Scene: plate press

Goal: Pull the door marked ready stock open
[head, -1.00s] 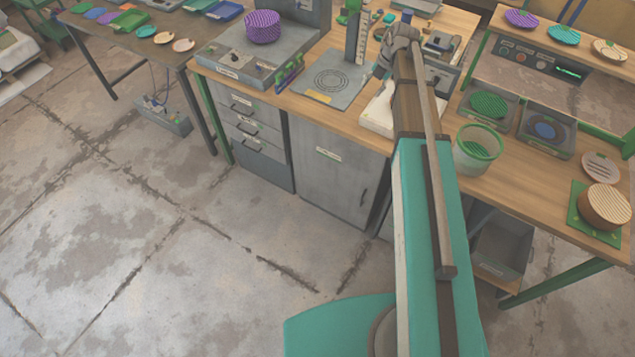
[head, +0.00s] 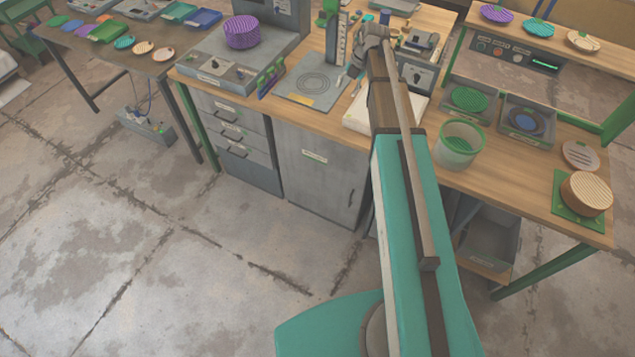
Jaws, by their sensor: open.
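A grey cabinet door (head: 312,185) closes the front of the cabinet under the workbench, right of a stack of drawers. It looks shut and flush. It carries a small pale label, too small to read, and a dark upright handle (head: 350,198) near its right edge. My gripper (head: 357,66) is at the far end of my outstretched arm, above the back of the bench top, well above and behind the door. It is open and apart from the handle. Its fingers are small and partly lost against the items behind.
Three drawers (head: 232,132) with handles sit left of the door. A grey open bin (head: 486,248) stands under the bench at right. The floor before the door is clear.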

